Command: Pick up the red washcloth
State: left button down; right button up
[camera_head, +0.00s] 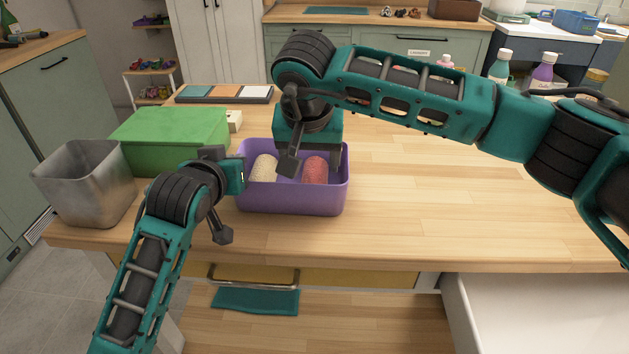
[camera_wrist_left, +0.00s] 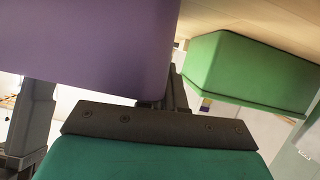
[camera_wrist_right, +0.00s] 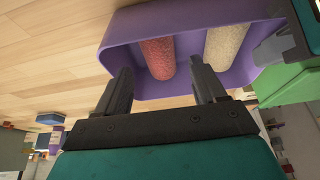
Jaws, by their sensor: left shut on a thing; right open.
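The red washcloth (camera_head: 315,171) is rolled and lies in the right part of the purple bin (camera_head: 292,201), beside a cream rolled cloth (camera_head: 264,168). In the right wrist view the red washcloth (camera_wrist_right: 157,60) shows just beyond and between the fingers. My right gripper (camera_head: 312,160) is open and empty, pointing down over the bin. My left gripper (camera_head: 236,172) is shut on the bin's left wall. In the left wrist view the purple bin (camera_wrist_left: 90,45) fills the upper left and hides most of the grip.
A green box (camera_head: 170,138) and a metal bin (camera_head: 85,185) stand to the left on the wooden table. A tray of coloured tiles (camera_head: 225,93) lies behind. The table right of the bin is clear.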

aim_at(314, 174)
jog(key=shift+w+x, duration=0.2)
jog(key=shift+x, duration=1.45)
jog(key=shift+w+x, duration=0.2)
jog(key=shift+x, duration=1.45)
jog(key=shift+d+f, duration=0.1)
jog(key=shift+d, duration=0.1)
jog(key=shift+c, duration=0.5)
jog(key=c, duration=0.7)
jog(key=shift+c, duration=0.2)
notch_tip(314, 174, up, 11)
jog(key=shift+f, duration=0.2)
pick_arm(q)
jog(key=c, duration=1.2)
grip_release()
